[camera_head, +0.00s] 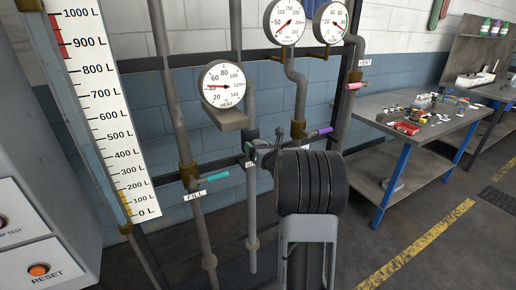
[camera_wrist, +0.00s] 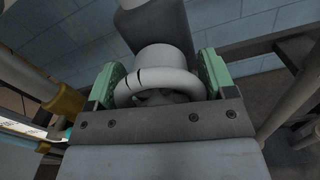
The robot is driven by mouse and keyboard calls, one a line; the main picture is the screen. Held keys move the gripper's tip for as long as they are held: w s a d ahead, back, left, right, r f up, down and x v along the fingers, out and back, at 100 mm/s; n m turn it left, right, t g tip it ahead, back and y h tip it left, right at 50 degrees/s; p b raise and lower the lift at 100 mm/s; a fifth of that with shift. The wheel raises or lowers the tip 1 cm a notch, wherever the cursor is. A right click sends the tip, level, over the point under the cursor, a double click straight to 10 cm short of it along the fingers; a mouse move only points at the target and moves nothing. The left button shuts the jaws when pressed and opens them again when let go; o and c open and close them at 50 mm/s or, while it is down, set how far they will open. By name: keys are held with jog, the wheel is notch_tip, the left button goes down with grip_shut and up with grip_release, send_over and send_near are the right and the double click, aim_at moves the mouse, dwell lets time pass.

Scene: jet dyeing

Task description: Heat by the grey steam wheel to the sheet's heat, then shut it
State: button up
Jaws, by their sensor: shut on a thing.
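The grey steam wheel (camera_wrist: 188,84) shows in the wrist view as a ring around a round hub, between the green pads of my gripper (camera_wrist: 158,82). My gripper is shut on it. In the head view my gripper (camera_head: 262,150) is at the pipe below the heat gauge, and my own arm hides much of the wheel there. The heat gauge (camera_head: 224,84) has its red needle pointing left, at the low part of the scale, below 60. No written sheet can be made out.
A teal lever (camera_head: 217,176) marked FILL is left of my gripper; a purple lever (camera_head: 325,131) is right and a pink lever (camera_head: 355,86) farther right. Two more gauges (camera_head: 284,22) (camera_head: 331,22) hang above. A level scale (camera_head: 100,100) stands left. A cluttered table (camera_head: 395,150) stands right.

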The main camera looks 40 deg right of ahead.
jog(key=shift+f+b, duration=0.1)
jog(key=shift+b, duration=0.25)
jog(key=shift+f+m+b, duration=0.1)
jog(key=shift+m+b, duration=0.5)
jog(key=shift+b, duration=0.15)
jog(key=m+b, duration=0.2)
jog(key=shift+b, duration=0.35)
jog(key=m+b, duration=0.2)
jog(key=m, duration=0.5)
jog(key=shift+m+b, duration=0.4)
jog(key=m, duration=0.5)
jog(key=shift+d, duration=0.1)
jog(key=shift+m+p, duration=0.75)
jog(key=shift+m, duration=1.65)
